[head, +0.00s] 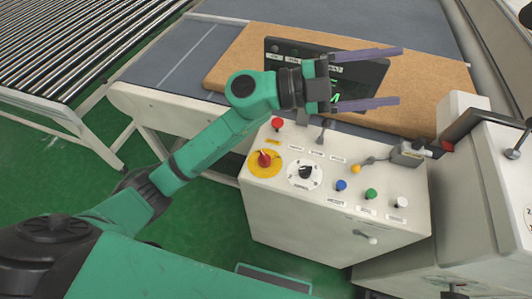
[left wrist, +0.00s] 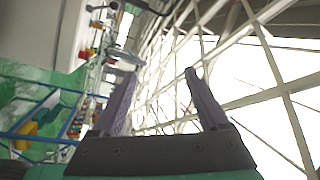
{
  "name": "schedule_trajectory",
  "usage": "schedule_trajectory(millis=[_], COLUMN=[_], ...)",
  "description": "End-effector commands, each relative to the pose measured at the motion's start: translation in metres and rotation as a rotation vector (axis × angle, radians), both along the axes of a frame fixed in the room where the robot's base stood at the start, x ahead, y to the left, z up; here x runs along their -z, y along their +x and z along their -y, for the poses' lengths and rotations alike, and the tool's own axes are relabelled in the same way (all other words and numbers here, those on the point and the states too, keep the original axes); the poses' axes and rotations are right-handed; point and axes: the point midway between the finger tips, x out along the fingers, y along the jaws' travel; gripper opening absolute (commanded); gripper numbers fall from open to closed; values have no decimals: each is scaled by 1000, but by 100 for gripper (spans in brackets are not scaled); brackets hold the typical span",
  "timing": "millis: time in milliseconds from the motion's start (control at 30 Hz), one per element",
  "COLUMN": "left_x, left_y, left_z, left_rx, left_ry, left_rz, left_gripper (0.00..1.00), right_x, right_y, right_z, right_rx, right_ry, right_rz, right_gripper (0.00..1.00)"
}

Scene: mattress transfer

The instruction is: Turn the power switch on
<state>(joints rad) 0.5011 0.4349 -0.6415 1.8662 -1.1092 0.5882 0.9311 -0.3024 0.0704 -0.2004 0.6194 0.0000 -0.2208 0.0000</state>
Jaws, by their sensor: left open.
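A white control box (head: 262,208) carries several controls on its top. A red rotary switch on a yellow plate (head: 265,159) sits at its left, and a black knob on a white dial (head: 305,172) is beside it; the labels are too small to tell which is the power switch. My left gripper (head: 400,75) is open and empty, with purple fingers reaching right above the dark display panel, beyond the controls and apart from them. In the left wrist view, its open fingers (left wrist: 160,73) have nothing between them. My right gripper is out of view.
A red button (head: 277,124), blue button (head: 341,185), green button (head: 371,194) and white button (head: 401,202) stand on the box. A dark display panel (head: 285,49) lies over a brown mattress (head: 430,70). Metal rollers (head: 60,40) are at left.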

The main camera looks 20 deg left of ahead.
Motion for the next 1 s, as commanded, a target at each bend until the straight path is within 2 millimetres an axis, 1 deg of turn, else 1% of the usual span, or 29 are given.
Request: schedule_trajectory(millis=[33, 67, 100, 133, 167, 200, 233, 267, 300, 333, 400, 433, 500, 567, 667, 900, 1000], left_x=[24, 46, 78, 102, 123, 147, 160, 167, 173, 173, 172, 171, 173, 179, 196, 260, 285], left_y=[-19, -29, -36, -37, -35, -28, -21, -14, -7, -3, 3, 4, 4, 4, 3, 2, 2], left_z=[14, 17, 11, 0, -17, -46, -71, -95, -126, -145, -178, -186, -194, -195, -194, -193, -193], left_rx=[120, 185, 250, 280, 291, 279, 254, 220, 165, 124, 46, 26, 6, 8, 11, 16, 16], left_ry=[197, 338, 541, 700, 860, 1065, 1207, 1332, 1473, 1558, 1689, 1719, 1752, 1753, 1751, 1748, 1746], left_rz=[52, 64, 63, 49, 22, -29, -75, -125, -192, -237, -321, -345, -370, -373, -373, -370, -369], left_gripper=[77, 77, 77, 77, 77, 77, 77, 77, 77, 77, 77, 77, 77, 77, 77, 77, 77], right_x=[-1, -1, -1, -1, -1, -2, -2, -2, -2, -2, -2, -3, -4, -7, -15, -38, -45], right_y=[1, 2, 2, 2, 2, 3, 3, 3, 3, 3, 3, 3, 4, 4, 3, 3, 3], right_z=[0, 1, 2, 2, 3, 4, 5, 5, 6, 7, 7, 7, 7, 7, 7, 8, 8], right_rx=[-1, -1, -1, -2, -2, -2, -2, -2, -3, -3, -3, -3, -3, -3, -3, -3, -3], right_ry=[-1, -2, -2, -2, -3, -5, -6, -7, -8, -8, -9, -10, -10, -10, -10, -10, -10], right_rz=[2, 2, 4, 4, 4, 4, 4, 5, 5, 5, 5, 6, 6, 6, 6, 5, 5], right_gripper=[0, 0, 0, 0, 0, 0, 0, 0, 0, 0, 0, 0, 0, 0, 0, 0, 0])
